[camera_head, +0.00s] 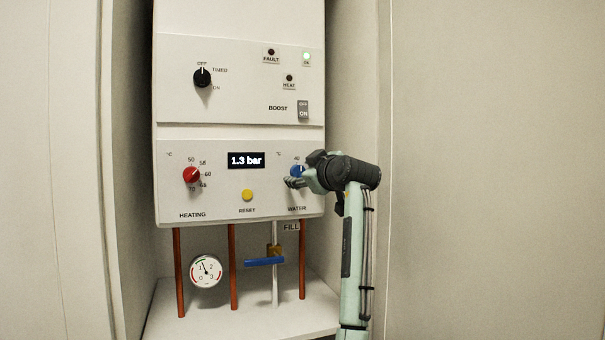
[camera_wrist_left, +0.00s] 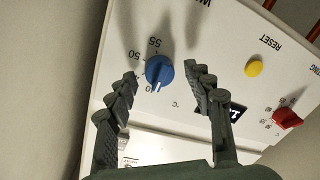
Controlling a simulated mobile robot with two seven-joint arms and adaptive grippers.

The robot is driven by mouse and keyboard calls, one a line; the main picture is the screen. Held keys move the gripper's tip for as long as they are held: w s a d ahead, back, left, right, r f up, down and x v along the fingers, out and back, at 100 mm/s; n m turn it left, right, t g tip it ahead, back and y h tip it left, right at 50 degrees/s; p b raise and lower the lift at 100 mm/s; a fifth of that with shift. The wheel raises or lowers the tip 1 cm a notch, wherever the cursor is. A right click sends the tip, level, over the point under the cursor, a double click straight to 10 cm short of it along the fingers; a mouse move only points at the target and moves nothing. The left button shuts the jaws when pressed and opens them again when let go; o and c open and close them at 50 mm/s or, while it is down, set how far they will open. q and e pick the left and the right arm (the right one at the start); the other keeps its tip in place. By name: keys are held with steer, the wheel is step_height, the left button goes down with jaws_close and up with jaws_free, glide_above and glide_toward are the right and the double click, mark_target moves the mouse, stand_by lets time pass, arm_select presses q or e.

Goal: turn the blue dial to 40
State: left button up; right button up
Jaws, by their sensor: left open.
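The blue dial (camera_head: 296,171) is the WATER knob at the lower right of the white boiler panel, and a 40 label shows just above it. In the left wrist view the blue dial (camera_wrist_left: 160,71) carries a white mark that points down, close to the 40 label; 50 and 55 lie on its other side. My left gripper (camera_head: 298,181) is at the dial and hides part of it. In the left wrist view its fingers (camera_wrist_left: 160,74) are open, one on each side of the dial with gaps. My right gripper is in neither view.
A red HEATING dial (camera_head: 191,175), a yellow RESET button (camera_head: 247,195) and a display reading 1.3 bar (camera_head: 246,160) share the lower panel. Below are copper pipes (camera_head: 233,265), a gauge (camera_head: 206,271) and a blue-handled valve (camera_head: 264,262). A wall stands close to the right.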

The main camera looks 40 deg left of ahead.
arm_select(q)
steer(key=v, duration=1.1)
steer(key=shift+d, duration=0.4)
